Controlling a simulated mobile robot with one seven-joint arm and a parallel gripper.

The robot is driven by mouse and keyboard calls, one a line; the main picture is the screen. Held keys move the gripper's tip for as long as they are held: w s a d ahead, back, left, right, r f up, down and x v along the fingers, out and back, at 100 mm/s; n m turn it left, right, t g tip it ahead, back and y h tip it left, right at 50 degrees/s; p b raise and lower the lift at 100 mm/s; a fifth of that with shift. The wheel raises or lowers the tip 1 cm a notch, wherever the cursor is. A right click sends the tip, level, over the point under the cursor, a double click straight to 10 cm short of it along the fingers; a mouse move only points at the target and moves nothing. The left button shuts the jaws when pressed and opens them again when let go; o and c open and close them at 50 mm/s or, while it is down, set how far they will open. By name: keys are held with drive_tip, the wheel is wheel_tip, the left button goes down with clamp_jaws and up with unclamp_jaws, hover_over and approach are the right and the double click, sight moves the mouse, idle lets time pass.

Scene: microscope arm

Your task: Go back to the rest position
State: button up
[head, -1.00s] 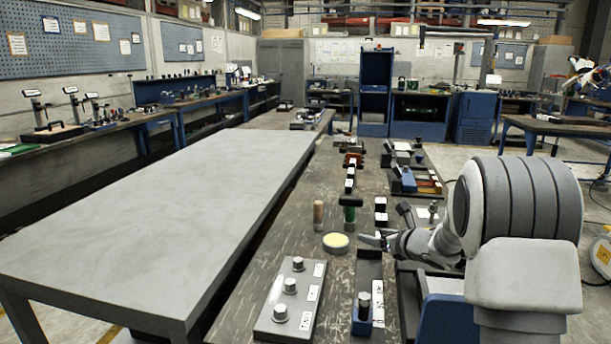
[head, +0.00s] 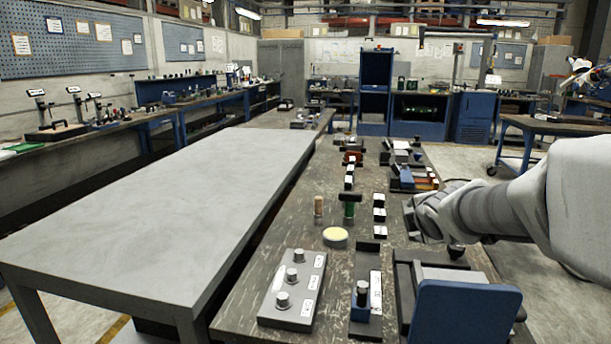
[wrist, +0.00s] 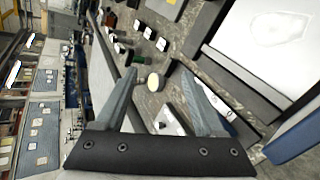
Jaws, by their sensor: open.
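My gripper (wrist: 158,95) shows in the wrist view with its two fingers spread apart and nothing between them. Past the fingers lie the workbench and a round yellow-topped disc. In the head view my gripper (head: 412,218) is at the right side of the dark workbench (head: 245,300), above its surface. Its fingers are hard to make out there. My arm reaches in from the right edge. No held object shows in either view.
A grey box with several knobs (head: 292,290), a dark slider block (head: 366,300) and the yellow-topped disc (head: 335,237) stand on the bench. A blue-backed device (head: 465,310) is at the front right. The pale table (head: 150,210) at left is bare.

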drive_tip(key=s+a+f+m+g+y, duration=0.1)
drive_tip(key=s+a+f+m+g, duration=0.15)
drive_tip(key=s+m, duration=0.6)
drive_tip(key=s+a+f+m+g, duration=0.1)
drive_tip(key=s+a+m+g, duration=0.3)
drive_tip(key=s, duration=0.7)
drive_tip(key=s+a+f+m+t+y, duration=0.1)
drive_tip(key=s+a+m, duration=0.1)
drive_tip(key=s+m, duration=0.65)
wheel_tip(320, 180, up, 18)
drive_tip(key=n+p, duration=0.1)
drive_tip(key=p, duration=1.7)
drive_tip(key=shift+s+n, duration=0.3)
drive_tip(key=shift+s, duration=0.1)
drive_tip(key=shift+f+g, duration=0.1)
drive_tip(key=shift+g, duration=0.15)
drive_tip(key=c, duration=0.3)
drive_tip(key=shift+d, duration=0.2)
drive_tip(key=shift+c, duration=0.2)
